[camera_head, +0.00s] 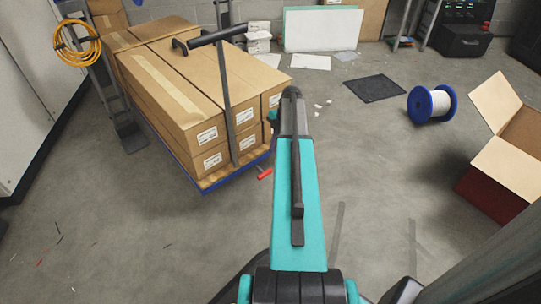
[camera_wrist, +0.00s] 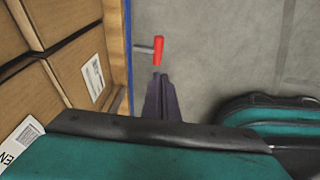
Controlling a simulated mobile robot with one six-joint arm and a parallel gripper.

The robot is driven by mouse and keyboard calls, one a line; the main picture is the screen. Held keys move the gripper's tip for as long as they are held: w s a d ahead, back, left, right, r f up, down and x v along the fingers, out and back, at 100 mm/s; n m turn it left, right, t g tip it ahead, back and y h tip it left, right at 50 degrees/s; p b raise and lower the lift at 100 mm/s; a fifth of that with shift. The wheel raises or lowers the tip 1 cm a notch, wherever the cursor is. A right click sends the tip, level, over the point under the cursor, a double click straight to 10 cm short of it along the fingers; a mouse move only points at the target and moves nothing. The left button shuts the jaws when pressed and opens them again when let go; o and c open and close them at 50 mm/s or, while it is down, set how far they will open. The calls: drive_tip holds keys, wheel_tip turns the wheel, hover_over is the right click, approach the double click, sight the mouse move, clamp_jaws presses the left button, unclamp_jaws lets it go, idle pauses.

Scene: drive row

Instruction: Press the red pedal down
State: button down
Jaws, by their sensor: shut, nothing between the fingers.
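The red pedal (camera_head: 265,174) sticks out from the lower edge of the blue-edged cart (camera_head: 206,188), near floor height. In the wrist view the red pedal (camera_wrist: 158,49) sits at the end of a short grey bar from the cart's side. My gripper (camera_wrist: 157,76) is shut, with nothing between its dark fingers. Its tips appear just below the pedal in that picture, with a small gap showing. I cannot tell its height over the pedal. In the head view my arm hides most of the gripper.
Stacked cardboard boxes (camera_head: 180,75) load the cart, close left of my gripper, with an upright post and black handle (camera_head: 208,38). A blue-rimmed spool (camera_head: 432,103), a dark mat (camera_head: 374,88) and an open box (camera_head: 505,165) stand right. The floor between is mostly clear.

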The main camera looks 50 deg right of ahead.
drive_tip(key=b, duration=0.5)
hover_over(265, 174)
drive_tip(key=d, duration=0.1)
drive_tip(key=f, duration=1)
drive_tip(key=shift+s+f, duration=0.35)
drive_tip(key=shift+w+f+b, duration=0.25)
drive_tip(key=shift+f+b, duration=0.4)
drive_tip(key=shift+f, duration=0.45)
